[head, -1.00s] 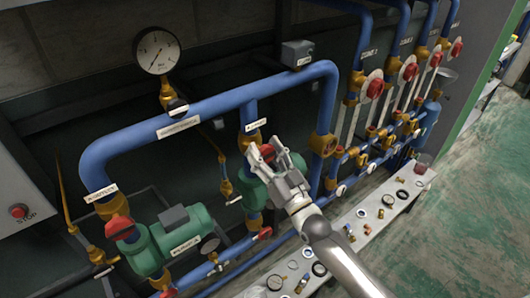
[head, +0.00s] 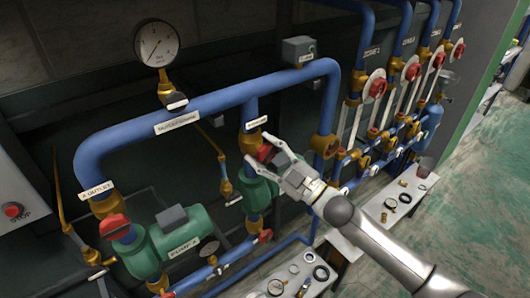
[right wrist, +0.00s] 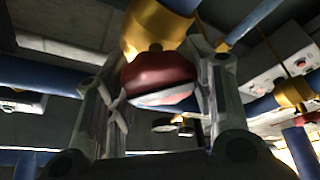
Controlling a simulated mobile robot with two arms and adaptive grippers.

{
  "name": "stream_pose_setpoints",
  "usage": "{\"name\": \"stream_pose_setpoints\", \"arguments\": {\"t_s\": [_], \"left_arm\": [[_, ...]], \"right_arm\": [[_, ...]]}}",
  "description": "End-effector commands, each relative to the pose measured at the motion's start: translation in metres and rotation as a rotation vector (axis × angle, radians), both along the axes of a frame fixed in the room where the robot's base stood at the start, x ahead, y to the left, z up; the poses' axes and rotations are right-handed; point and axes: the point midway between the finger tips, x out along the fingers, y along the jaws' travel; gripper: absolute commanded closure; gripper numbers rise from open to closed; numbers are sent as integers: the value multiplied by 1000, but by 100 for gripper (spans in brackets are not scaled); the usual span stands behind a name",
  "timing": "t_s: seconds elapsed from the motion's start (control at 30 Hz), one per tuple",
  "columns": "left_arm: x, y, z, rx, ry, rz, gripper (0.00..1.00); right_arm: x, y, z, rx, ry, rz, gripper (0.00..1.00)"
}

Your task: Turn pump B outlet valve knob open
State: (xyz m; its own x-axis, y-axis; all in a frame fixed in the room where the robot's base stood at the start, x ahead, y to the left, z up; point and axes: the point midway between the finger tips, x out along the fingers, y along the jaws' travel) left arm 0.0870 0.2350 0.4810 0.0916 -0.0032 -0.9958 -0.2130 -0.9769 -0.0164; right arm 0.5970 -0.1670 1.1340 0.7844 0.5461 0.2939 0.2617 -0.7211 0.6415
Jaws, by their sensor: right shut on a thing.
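The pump B outlet valve knob (head: 265,152) is red and sits on a brass valve (head: 247,141) on the blue vertical pipe. My right gripper (head: 268,158) is at this knob, its fingers on either side and shut on it. The right wrist view shows the red knob (right wrist: 160,78) between the two fingers (right wrist: 160,95), with the brass body (right wrist: 155,28) behind it. The fingers hide part of the knob in the head view. The green pump (head: 258,190) below is partly covered by my gripper. My left gripper is not in view.
Pump A (head: 175,235) with its own red knob (head: 114,226) stands at the left. A gauge (head: 157,43) rises above the blue pipe. More red knobs (head: 376,87) line the right. A white bench (head: 410,190) with small parts stands at lower right.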

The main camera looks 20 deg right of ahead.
Motion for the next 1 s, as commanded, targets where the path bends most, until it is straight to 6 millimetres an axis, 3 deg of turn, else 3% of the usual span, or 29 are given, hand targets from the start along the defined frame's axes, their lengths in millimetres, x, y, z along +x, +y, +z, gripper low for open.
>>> {"name": "stream_pose_setpoints", "arguments": {"t_s": [0.5, 1.0], "left_arm": [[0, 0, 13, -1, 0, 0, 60], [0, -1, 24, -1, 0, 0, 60]], "right_arm": [[0, 1, 0, -437, -157, 0, 74], [0, 1, -3, -640, -232, -1, 74]]}}
